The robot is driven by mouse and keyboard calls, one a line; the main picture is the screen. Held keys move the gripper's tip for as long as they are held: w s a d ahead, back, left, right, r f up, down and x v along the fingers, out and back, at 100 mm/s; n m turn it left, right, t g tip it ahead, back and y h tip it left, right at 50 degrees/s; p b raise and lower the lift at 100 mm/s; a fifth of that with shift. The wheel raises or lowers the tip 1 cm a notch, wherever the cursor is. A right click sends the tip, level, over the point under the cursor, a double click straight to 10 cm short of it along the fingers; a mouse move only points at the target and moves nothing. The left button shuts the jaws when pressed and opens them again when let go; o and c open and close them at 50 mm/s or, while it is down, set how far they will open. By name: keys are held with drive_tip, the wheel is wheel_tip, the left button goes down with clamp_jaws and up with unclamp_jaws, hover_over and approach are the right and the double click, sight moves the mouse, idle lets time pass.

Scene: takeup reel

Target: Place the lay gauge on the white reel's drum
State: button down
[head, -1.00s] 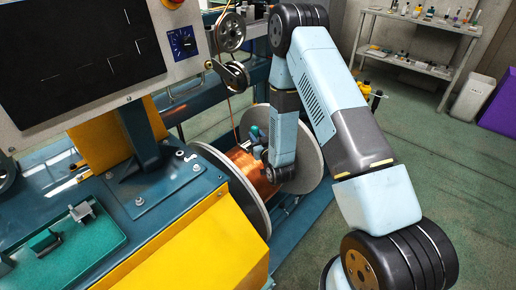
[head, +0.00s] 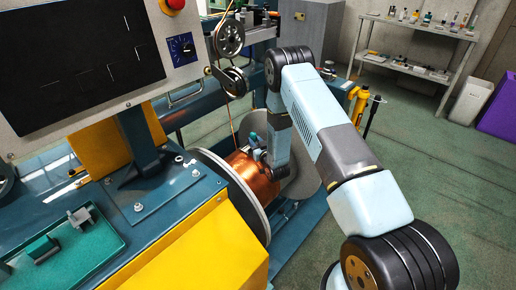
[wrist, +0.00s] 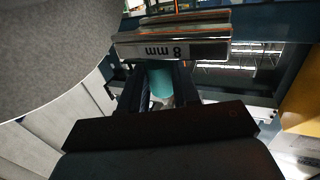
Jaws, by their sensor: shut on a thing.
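The reel stands with its pale flanges (head: 236,196) at either side of a drum wound with copper wire (head: 256,181). The lay gauge shows as a small teal part (head: 252,138) just above the winding. In the wrist view its teal grip (wrist: 160,82) is between my fingers, and its plate (wrist: 175,50) reads "8 mm" upside down. My gripper (head: 262,154) is shut on the gauge, over the drum between the flanges. Whether the gauge touches the wire is hidden. A grey flange (wrist: 45,45) also fills the left of the wrist view.
Guide pulleys (head: 231,80) hang above the reel, with a copper strand running down to it. A control panel (head: 85,55) and a yellow housing (head: 205,250) stand at left. A teal tray (head: 65,240) lies on the machine top. Open floor is at right.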

drive_tip(key=shift+w+d+f, duration=0.1)
drive_tip(key=shift+w+f, duration=0.4)
drive_tip(key=shift+f, duration=0.1)
drive_tip(key=shift+w+f, duration=0.1)
drive_tip(key=shift+f, duration=1.45)
drive_tip(key=shift+f, duration=0.15)
drive_tip(key=c, duration=0.8)
unclamp_jaws()
